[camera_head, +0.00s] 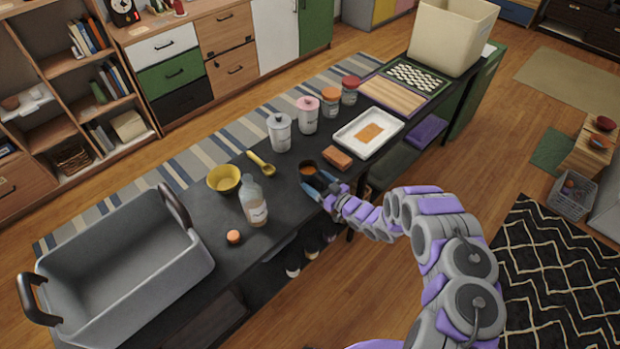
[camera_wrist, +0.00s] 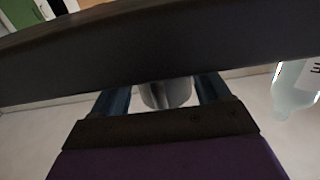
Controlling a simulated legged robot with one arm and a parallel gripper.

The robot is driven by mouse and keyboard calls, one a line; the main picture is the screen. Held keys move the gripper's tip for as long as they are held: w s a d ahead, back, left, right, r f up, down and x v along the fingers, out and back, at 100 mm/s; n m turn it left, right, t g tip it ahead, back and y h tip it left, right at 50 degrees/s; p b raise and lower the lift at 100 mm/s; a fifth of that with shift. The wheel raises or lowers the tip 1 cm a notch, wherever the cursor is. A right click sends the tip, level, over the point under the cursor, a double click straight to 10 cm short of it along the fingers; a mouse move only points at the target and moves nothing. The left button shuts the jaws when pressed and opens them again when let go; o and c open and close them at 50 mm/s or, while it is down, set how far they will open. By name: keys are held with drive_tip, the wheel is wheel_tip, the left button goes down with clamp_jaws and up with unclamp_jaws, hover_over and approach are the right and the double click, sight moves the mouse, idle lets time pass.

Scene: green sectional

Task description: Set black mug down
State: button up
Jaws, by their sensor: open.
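A small dark mug (camera_head: 308,171) with an orange-brown inside stands upright on the black tabletop (camera_head: 205,235) in the head view. My gripper (camera_head: 318,184) is open, its blue fingers low over the table right by the mug's near side. I cannot tell whether they touch it. In the wrist view my gripper (camera_wrist: 163,92) shows two blue fingers spread apart. A grey rounded shape (camera_wrist: 166,94) appears between them, partly hidden. A wide dark band crosses this view and hides much of it; I cannot tell what it is.
An orange-brown block (camera_head: 337,159) and a white tray (camera_head: 368,133) lie right of the mug. Several canisters line the back.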

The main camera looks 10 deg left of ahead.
clamp_jaws()
idle(0.5)
idle(0.3)
